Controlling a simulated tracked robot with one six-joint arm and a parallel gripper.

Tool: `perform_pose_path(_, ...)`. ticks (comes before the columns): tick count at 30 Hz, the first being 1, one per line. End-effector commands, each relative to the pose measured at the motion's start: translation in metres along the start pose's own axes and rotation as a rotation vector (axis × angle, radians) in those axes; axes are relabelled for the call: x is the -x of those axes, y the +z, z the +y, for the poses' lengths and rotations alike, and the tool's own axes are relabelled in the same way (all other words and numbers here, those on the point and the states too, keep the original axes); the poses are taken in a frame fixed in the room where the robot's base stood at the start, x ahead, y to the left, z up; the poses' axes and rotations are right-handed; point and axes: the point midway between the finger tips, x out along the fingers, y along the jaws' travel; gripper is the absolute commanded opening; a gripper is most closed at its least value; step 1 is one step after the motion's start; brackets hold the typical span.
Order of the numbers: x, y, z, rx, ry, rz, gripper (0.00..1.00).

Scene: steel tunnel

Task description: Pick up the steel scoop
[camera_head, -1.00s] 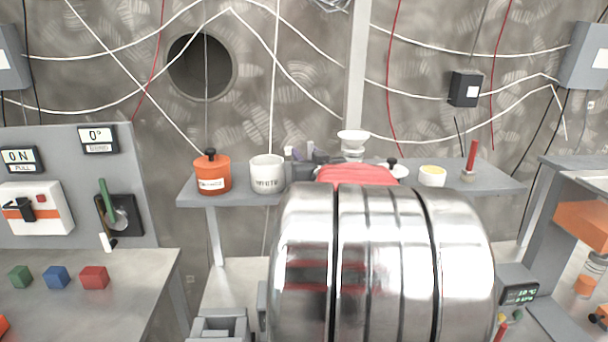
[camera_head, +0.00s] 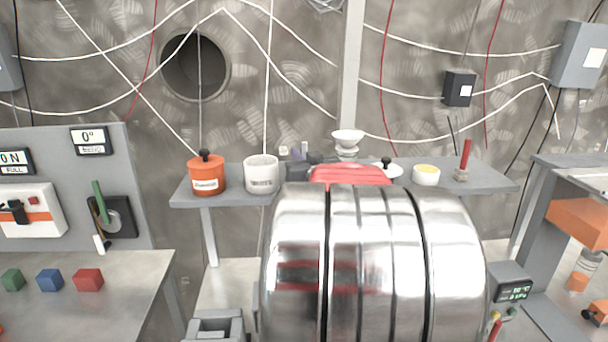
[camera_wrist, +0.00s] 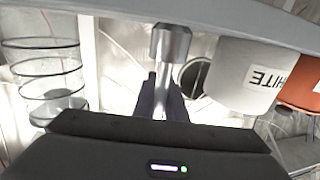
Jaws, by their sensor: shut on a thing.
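The steel scoop (camera_wrist: 171,42) shows in the wrist view as a shiny metal cup with a thin stem running down between the dark fingers. My gripper (camera_wrist: 163,100) is shut on its stem; the exact contact is partly hidden by the black gripper body. In the head view my gripper is mostly hidden behind my large shiny arm, and I cannot make out the scoop clearly there. A white pot (camera_head: 261,174) stands left of the arm's end on the grey shelf (camera_head: 480,178); it also shows in the wrist view (camera_wrist: 235,80), right of the scoop.
An orange lidded pot (camera_head: 207,176) stands left of the white pot. A white funnel (camera_head: 348,140), a yellow-filled bowl (camera_head: 426,176) and a red stick (camera_head: 465,156) are farther right. A clear ringed cylinder (camera_wrist: 45,80) is left in the wrist view. Coloured blocks (camera_head: 50,280) lie on the left bench.

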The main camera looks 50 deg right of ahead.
Motion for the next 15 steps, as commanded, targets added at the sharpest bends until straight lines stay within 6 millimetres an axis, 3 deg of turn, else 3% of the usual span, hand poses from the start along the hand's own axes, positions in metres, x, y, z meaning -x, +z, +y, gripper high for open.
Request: perform_pose_path(15,0.0001,-0.0097,0.0004,0.001,0.0,0.001,0.0)
